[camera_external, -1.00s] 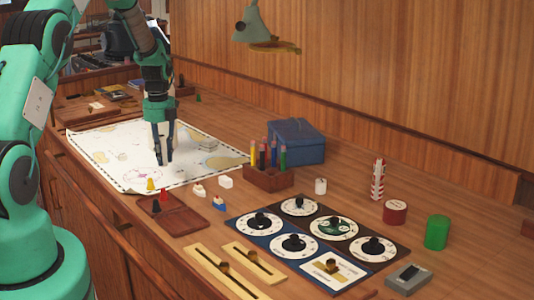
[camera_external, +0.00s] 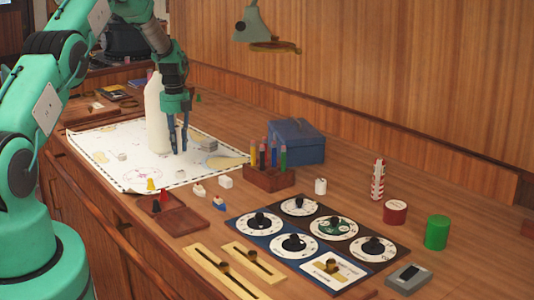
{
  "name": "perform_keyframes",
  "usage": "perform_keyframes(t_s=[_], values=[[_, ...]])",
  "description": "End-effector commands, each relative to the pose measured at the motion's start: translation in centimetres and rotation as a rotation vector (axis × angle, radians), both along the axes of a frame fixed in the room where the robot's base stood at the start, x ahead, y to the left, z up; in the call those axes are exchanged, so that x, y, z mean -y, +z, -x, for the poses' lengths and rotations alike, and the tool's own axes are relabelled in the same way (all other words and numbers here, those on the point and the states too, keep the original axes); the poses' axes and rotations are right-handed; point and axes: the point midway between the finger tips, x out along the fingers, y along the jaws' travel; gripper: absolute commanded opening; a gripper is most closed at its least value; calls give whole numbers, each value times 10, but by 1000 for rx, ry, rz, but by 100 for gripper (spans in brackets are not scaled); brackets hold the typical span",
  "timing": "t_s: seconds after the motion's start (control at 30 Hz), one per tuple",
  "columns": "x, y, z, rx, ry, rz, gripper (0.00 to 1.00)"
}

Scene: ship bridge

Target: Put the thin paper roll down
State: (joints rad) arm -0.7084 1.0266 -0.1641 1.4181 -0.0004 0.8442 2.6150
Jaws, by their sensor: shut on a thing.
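My gripper (camera_external: 180,151) points down over the white chart (camera_external: 130,180) on the wooden counter, with its dark fingers close together. I cannot tell whether the roll's lower end touches the chart.
Small blocks and a yellow pawn (camera_external: 151,184) are on or near the chart. To the right stand a pencil holder (camera_external: 268,180), a blue box (camera_external: 297,142) and a dial panel (camera_external: 265,246). A wooden tray (camera_external: 185,222) lies at the front. The wall (camera_external: 350,80) bounds the back.

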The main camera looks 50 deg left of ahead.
Motion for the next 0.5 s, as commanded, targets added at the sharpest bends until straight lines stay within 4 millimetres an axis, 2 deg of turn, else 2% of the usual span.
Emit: perform_keyframes(t_s=[0.2,0.5], values=[[-11,-2,-13,0,0,0,0],[-13,-1,-16,0,0,0,0]])
